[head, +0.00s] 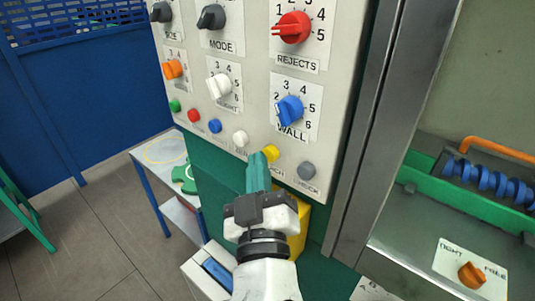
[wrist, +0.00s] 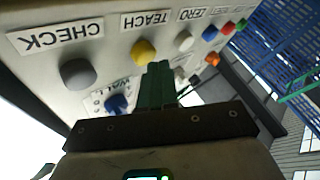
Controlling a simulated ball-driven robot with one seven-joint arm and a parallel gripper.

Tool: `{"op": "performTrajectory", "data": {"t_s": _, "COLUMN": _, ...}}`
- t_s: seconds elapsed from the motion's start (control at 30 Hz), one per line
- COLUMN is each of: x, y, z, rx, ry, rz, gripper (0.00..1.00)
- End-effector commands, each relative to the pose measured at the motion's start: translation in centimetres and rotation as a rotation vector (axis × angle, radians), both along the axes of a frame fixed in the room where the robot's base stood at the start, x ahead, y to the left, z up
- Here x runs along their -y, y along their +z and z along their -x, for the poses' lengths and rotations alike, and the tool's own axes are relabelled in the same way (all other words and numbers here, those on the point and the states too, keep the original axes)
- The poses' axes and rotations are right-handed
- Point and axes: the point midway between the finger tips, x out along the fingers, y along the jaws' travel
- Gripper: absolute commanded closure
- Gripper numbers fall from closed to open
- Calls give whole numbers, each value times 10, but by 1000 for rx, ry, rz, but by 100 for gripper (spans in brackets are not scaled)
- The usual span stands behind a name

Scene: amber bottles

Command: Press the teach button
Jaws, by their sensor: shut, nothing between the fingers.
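The teach button is the yellow round button (head: 271,153) low on the pale control panel (head: 255,90); in the wrist view this button (wrist: 143,52) sits by the label TEACH (wrist: 146,20), which appears upside down. My gripper (head: 257,156) has green fingers, shut and empty, pointing up at the panel's lower edge. In the head view the fingertips overlap the left side of the yellow button. In the wrist view the fingertips (wrist: 158,68) show just right of and below it. I cannot tell whether they touch it.
The grey check button (head: 306,170) and white zero button (head: 240,138) flank the yellow one. Blue (head: 214,126), red (head: 194,115) and green (head: 174,105) buttons continue leftward. Several knobs, including the blue wall knob (head: 289,110), stick out above. A steel post (head: 385,130) stands to the right.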

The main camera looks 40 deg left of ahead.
Motion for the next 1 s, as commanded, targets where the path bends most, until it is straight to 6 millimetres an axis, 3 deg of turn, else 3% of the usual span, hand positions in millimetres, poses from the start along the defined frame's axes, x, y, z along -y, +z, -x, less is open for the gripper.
{"op": "performTrajectory", "data": {"t_s": 1.0, "x": 1, "y": -1, "z": -7, "rx": -1, "ry": -1, "rz": 0, "gripper": 100}}
